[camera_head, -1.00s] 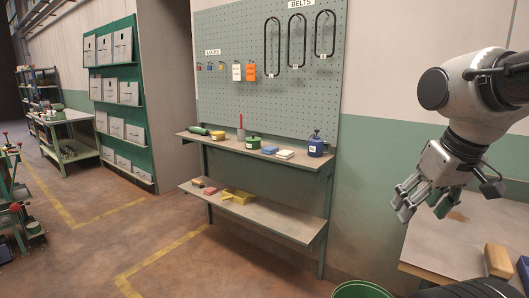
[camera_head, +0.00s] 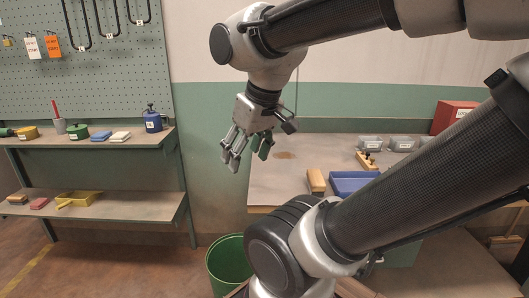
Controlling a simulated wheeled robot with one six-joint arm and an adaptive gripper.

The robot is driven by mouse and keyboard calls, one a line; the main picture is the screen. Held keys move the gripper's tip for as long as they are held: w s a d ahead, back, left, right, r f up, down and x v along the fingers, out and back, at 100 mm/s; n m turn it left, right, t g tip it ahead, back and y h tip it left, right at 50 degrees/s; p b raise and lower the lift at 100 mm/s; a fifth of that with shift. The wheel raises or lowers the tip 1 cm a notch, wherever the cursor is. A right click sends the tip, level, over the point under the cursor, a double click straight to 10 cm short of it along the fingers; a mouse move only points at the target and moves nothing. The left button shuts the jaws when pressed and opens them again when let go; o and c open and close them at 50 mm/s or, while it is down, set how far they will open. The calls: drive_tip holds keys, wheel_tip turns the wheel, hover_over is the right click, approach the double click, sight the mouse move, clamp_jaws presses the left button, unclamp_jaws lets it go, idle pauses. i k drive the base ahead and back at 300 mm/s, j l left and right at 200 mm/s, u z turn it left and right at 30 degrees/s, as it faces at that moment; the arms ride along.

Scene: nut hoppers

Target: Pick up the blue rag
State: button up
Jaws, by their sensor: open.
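A small flat blue item (camera_head: 101,137), which looks like the folded blue rag, lies on the upper shelf (camera_head: 145,139) under the pegboard. It lies between a green tin (camera_head: 77,132) and a flat white folded item (camera_head: 120,137). My gripper (camera_head: 246,158) hangs fingers down, open and empty. In the picture it is well to the right of the blue item, in front of the wall and the left end of the workbench. No part of the blue item is covered by my arm.
A blue spouted can (camera_head: 153,122) stands at the upper shelf's right end. The lower shelf (camera_head: 135,207) holds a yellow tray (camera_head: 80,199). A green bin (camera_head: 229,262) stands on the floor. The workbench (camera_head: 280,178) carries a wooden block (camera_head: 316,181) and a blue tray (camera_head: 345,182).

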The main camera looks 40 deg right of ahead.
sight(101, 136)
drive_tip(key=u, duration=0.3)
drive_tip(key=i+u, duration=0.2)
drive_tip(key=i, duration=0.95)
drive_tip(key=i+z, duration=0.15)
drive_tip(key=i, duration=0.4)
drive_tip(key=i+j+z, duration=0.2)
drive_tip(key=i, duration=0.4)
drive_tip(key=i+j+z, duration=0.15)
drive_tip(key=i, duration=0.4)
drive_tip(key=j+z, duration=0.1)
drive_tip(key=z, duration=1.45)
